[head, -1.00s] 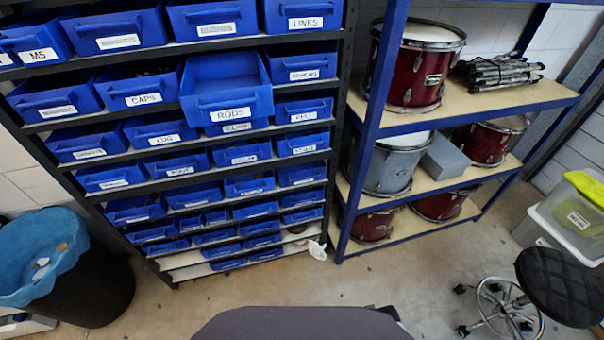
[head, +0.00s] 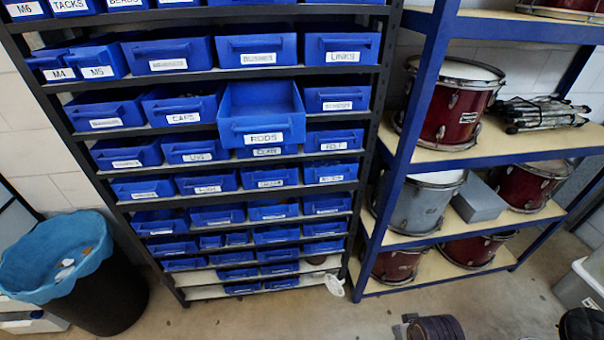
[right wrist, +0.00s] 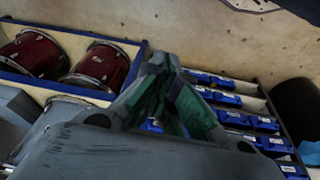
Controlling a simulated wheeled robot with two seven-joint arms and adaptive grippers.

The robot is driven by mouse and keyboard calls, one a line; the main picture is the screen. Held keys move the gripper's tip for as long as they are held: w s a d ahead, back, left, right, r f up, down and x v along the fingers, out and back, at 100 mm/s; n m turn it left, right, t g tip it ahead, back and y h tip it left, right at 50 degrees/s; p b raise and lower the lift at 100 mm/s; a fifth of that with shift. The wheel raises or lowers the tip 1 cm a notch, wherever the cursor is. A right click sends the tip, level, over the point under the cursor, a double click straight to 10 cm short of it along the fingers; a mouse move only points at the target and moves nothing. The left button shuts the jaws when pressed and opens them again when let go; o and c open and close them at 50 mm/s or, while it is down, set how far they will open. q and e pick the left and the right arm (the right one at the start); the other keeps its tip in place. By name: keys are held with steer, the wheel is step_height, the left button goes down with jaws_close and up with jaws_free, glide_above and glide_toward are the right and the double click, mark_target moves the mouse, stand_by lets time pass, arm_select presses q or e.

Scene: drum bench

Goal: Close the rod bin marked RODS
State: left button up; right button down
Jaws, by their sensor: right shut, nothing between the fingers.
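The blue bin marked RODS (head: 262,127) is pulled out from the black rack in the head view, sticking out well past its neighbours. Its open top shows a blue interior with nothing visible in it. Its label faces me, and it overhangs the labelled bin below. My right gripper (right wrist: 160,66) shows in the right wrist view with its fingers shut and empty. It is apart from the RODS bin, which I cannot make out in that view. My left gripper is not in view.
The black rack holds many blue bins, with CAPS (head: 182,108) left of RODS and LINKS (head: 343,46) above right. A blue-framed shelf (head: 428,100) with drums stands at right. A black waste bin (head: 115,298) with blue liner stands at lower left. Floor lies in front.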

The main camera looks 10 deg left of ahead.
steer(key=w+v, duration=0.1)
steer(key=v, duration=0.6)
steer(key=w+a+r+n+t, duration=0.8)
steer(key=w+a+r+n, duration=0.6)
steer(key=a+n, duration=0.35)
steer(key=s+a+r+n+t+y, duration=0.2)
steer(key=s+a+r+n+t, duration=0.1)
steer(key=a+r+n, duration=0.5)
steer(key=s+a+r+n+t+y, duration=0.3)
steer(key=a+r+n+t, duration=0.2)
steer(key=a+r+n, duration=0.3)
step_height(320, 180, up, 5)
steer(key=n, duration=0.3)
steer(key=shift+a+f+n, duration=0.25)
steer(key=shift+a+n, duration=0.1)
steer(key=shift+a, duration=0.05)
steer(key=shift+w, duration=0.15)
steer(key=p, duration=0.2)
glide_toward(262, 144)
step_height(262, 144, up, 5)
steer(key=w, duration=0.2)
steer(key=shift+x, duration=0.9)
